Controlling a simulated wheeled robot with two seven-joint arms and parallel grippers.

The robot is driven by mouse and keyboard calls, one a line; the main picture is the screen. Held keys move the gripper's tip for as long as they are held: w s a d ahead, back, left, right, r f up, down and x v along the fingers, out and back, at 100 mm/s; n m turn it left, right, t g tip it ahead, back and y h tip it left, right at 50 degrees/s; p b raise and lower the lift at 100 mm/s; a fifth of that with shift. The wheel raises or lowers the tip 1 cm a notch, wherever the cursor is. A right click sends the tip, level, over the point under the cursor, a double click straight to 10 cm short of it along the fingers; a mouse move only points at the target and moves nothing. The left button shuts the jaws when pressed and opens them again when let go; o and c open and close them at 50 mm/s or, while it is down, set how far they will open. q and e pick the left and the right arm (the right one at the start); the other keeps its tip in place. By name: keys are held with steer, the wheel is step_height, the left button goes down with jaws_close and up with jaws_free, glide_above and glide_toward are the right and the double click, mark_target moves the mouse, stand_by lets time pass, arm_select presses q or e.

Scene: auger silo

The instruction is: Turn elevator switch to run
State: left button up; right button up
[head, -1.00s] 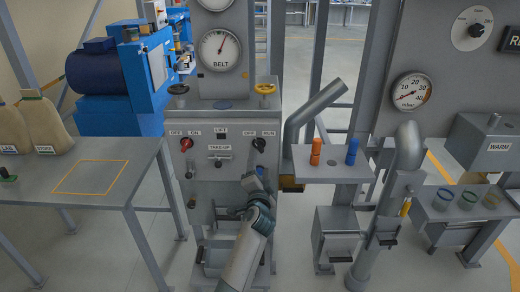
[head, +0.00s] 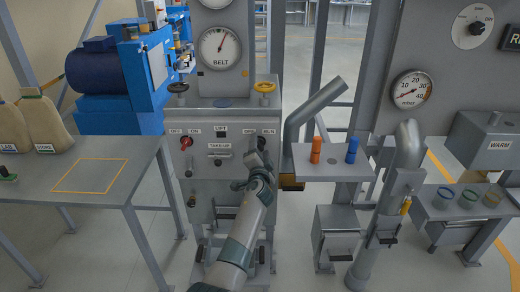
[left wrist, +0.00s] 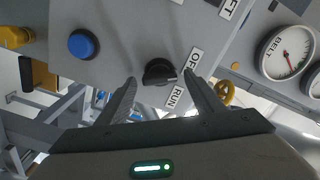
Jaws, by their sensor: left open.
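The elevator switch is a black rotary knob on the grey control panel (head: 228,165), and it shows in the left wrist view (left wrist: 160,71). Its OFF (left wrist: 194,59) and RUN (left wrist: 177,98) labels are beside it. I cannot clearly tell which label the knob points to. In the head view my left gripper (head: 260,164) is just below and in front of the switch, partly covering that area. In the left wrist view the gripper (left wrist: 160,79) is open, with one finger on each side of the knob, and nothing is clamped. My right gripper is not in view.
A blue button (left wrist: 84,45) is near the switch in the wrist view. A yellow handwheel (head: 265,87) is above. A shelf with orange and blue pegs (head: 330,165) stands to the right.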

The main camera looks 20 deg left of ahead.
arm_select(q)
steer(key=c, duration=1)
steer(key=shift+c, duration=0.2)
steer(key=shift+m, duration=0.4)
steer(key=shift+f+m, duration=0.1)
steer(key=shift+m, duration=1.1)
steer(key=m, duration=0.2)
steer(key=shift+m, duration=0.3)
steer(key=m+p, duration=0.1)
steer(key=m, duration=0.5)
steer(key=shift+f, duration=0.2)
